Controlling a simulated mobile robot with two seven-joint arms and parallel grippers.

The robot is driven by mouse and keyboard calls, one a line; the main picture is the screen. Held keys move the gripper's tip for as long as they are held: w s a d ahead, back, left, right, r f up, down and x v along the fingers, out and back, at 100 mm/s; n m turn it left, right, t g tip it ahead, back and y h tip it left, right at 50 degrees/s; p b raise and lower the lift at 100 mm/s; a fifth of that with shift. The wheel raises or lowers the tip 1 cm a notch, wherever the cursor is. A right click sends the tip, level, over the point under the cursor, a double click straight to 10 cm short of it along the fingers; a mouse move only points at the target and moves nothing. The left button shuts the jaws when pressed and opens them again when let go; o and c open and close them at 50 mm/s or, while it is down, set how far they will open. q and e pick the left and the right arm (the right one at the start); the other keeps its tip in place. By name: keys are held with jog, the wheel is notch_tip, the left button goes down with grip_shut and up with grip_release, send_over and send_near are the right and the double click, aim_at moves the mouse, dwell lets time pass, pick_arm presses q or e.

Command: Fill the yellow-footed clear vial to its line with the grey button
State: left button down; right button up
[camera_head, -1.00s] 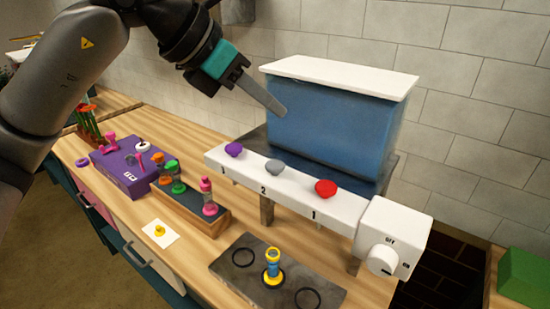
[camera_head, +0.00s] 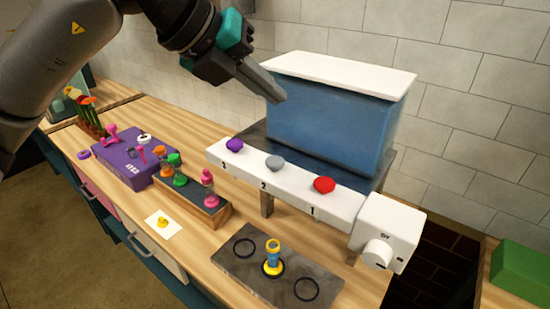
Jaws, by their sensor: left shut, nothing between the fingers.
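The yellow-footed vial (camera_head: 272,257) stands upright on the middle ring of a dark slate mat (camera_head: 235,270). Its middle looks blue, and its fill line is too small to make out. The grey button (camera_head: 275,162) sits on the white bar (camera_head: 300,188) near the number 2, between a purple button (camera_head: 235,144) and a red button (camera_head: 324,185). My left gripper (camera_head: 279,96) is shut and empty, in the air above the grey button, in front of the blue tank's left edge. It appears clear of all buttons. My right gripper is not in view.
The blue tank (camera_head: 330,125) with a white lid stands behind the bar. A white box with a dial (camera_head: 377,254) is at the bar's right end. A rack (camera_head: 205,210) of colored vials, a purple box (camera_head: 125,165) and a white card (camera_head: 163,224) are to the left.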

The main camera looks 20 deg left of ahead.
pick_arm(q)
jog(key=b, duration=0.5)
send_over(270, 164)
notch_tip(270, 164, down, 7)
jog(key=shift+f, duration=0.1)
jog(key=shift+f+b, duration=0.8)
jog(key=shift+b, duration=0.05)
dwell(1.3)
jog(key=shift+f+b, duration=0.4)
jog(key=shift+b, duration=0.15)
jog(key=shift+f+b, duration=0.65)
dwell(0.6)
jog(key=shift+r, duration=0.15)
jog(key=shift+r+p, duration=0.7)
jog(key=shift+r, duration=0.2)
jog(key=shift+r, duration=0.15)
